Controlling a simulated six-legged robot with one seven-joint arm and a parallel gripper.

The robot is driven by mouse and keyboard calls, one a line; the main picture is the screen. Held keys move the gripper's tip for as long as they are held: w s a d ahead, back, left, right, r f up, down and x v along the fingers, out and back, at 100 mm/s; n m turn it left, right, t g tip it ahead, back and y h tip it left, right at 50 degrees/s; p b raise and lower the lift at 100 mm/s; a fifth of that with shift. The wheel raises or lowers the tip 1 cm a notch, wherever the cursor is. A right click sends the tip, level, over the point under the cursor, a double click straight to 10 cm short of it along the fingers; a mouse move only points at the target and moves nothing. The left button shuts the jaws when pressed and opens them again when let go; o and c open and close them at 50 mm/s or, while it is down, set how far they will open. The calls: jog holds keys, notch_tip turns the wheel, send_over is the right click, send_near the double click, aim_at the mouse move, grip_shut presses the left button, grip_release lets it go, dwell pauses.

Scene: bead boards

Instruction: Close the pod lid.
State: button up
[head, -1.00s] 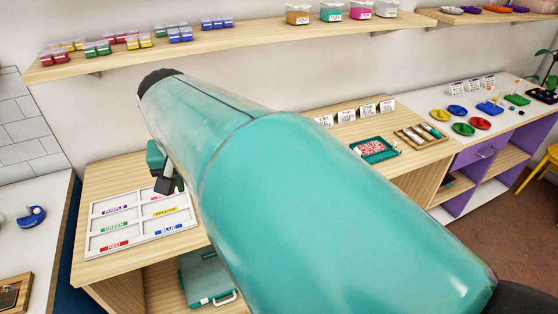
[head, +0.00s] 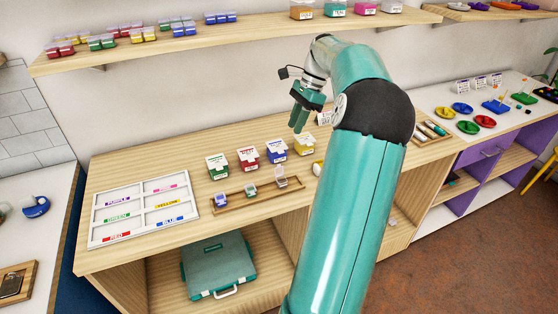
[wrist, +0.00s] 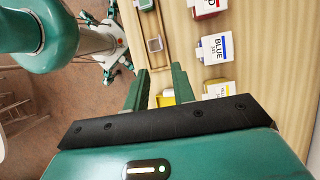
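A small clear pod (head: 281,181) stands at the right end of a narrow wooden tray (head: 235,203); its lid looks raised. It also shows, small, in the wrist view (wrist: 155,44). A green-topped pod (head: 250,190) and a blue pod (head: 220,200) stand on the same tray, and their lids look down. My gripper (head: 298,120) hangs above and behind the boxes in the head view, well clear of the pods. In the wrist view its two fingers (wrist: 160,88) are apart with nothing held. A yellow item (wrist: 166,98) lies below, beyond the fingers.
Labelled green (head: 217,166), red (head: 248,158), blue (head: 276,151) and yellow (head: 304,144) boxes stand behind the tray. A white sorting board (head: 183,207) lies left. A wall shelf (head: 270,35) runs above. My arm hides part of the counter's right side.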

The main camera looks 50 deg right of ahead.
aim_at(279, 170)
jog(key=x, duration=1.3)
jog(key=shift+a+f, duration=0.15)
grip_shut()
